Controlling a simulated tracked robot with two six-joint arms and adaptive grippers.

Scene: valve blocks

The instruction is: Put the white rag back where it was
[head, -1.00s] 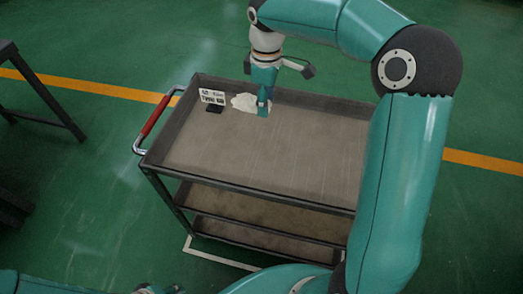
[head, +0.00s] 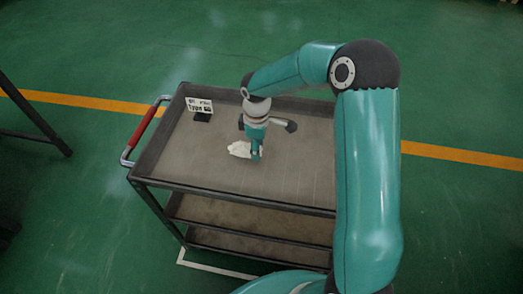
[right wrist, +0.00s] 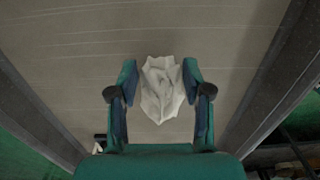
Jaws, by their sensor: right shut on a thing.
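The white rag (head: 239,149) is a crumpled cloth over the upper tray of the cart. My right gripper (head: 256,156) is shut on it, and the rag bunches out to the left of the fingers. In the right wrist view the rag (right wrist: 162,92) sits between the two fingers of my gripper (right wrist: 160,76). I cannot tell whether the rag touches the tray floor. My left gripper is not in view.
The grey cart (head: 180,160) has raised rims and a red side handle (head: 146,126). A small sign (head: 199,105) with a black base stands in the tray's back left corner. The tray's right side is mostly bare. A dark frame (head: 38,125) stands at far left.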

